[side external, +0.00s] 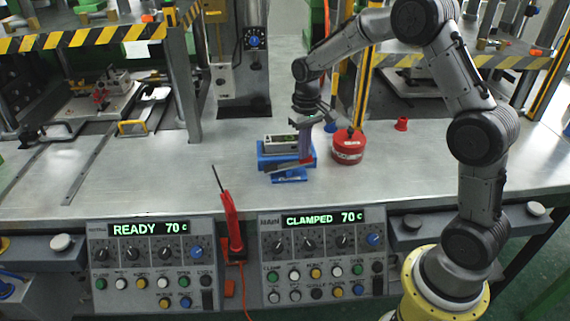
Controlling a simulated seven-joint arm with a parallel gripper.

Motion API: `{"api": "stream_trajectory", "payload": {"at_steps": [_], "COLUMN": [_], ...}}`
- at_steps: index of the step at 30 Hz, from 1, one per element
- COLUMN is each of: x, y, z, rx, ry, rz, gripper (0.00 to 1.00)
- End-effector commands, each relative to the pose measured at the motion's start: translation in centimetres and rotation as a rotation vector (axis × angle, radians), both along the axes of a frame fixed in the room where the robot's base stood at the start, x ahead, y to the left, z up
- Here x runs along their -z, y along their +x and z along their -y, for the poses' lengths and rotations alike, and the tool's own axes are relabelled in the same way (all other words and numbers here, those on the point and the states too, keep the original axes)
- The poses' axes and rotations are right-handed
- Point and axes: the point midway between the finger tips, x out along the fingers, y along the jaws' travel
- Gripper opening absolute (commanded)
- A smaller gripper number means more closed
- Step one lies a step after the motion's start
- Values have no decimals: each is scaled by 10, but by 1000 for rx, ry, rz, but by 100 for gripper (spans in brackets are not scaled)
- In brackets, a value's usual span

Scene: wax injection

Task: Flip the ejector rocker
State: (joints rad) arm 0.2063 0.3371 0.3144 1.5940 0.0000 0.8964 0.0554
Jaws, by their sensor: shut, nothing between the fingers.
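I cannot tell for sure which control is the ejector rocker, as the small labels are not readable. A dark rocker-like switch (377,286) sits at the lower right of the right control panel (266,243). A similar one (207,299) sits at the lower right of the left panel (92,258). My gripper (305,150) is shut and empty, pointing down over the metal table, behind the panels and well away from both switches. It is near a blue block (264,158); whether they touch is unclear.
A red round tin (348,147) stands right of my gripper. A red-handled tool (232,222) stands upright between the panels. A blue tool (290,176) lies in front of the block. The displays read READY 70 and CLAMPED 70. The table's right side is mostly clear.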

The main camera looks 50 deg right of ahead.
Motion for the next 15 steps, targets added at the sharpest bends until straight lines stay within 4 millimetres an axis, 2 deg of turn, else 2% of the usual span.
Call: {"api": "stream_trajectory", "payload": {"at_steps": [15], "x": [7], "y": [0], "z": [0], "rx": [0], "ry": [0], "rz": [0], "gripper": [0]}}
